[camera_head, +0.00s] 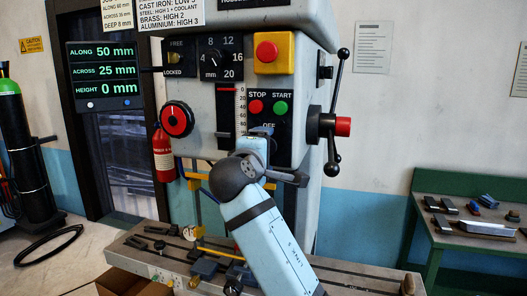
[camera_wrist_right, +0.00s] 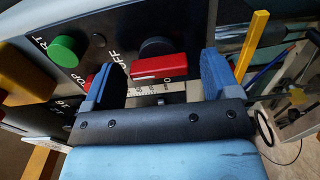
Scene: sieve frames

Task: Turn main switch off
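The main switch has a red handle (camera_wrist_right: 160,66) on a dark round knob (camera_wrist_right: 157,46), with an OFF label beside it on the dark panel. In the head view the OFF label (camera_head: 268,126) shows just above my right gripper (camera_head: 262,134), and the switch itself is mostly hidden. My right gripper also fills the right wrist view (camera_wrist_right: 160,78). Its two blue fingers are apart, one on each side of the red handle, with visible gaps. Whether the fingers reach down over the handle cannot be told. My left gripper is not in view.
The red STOP button (camera_head: 256,107) and green START button (camera_head: 280,107) sit close above the gripper. A yellow box with a red button (camera_head: 267,51) is higher up. A lever handwheel (camera_head: 325,125) stands out to the right. The slotted machine table (camera_head: 340,272) lies below.

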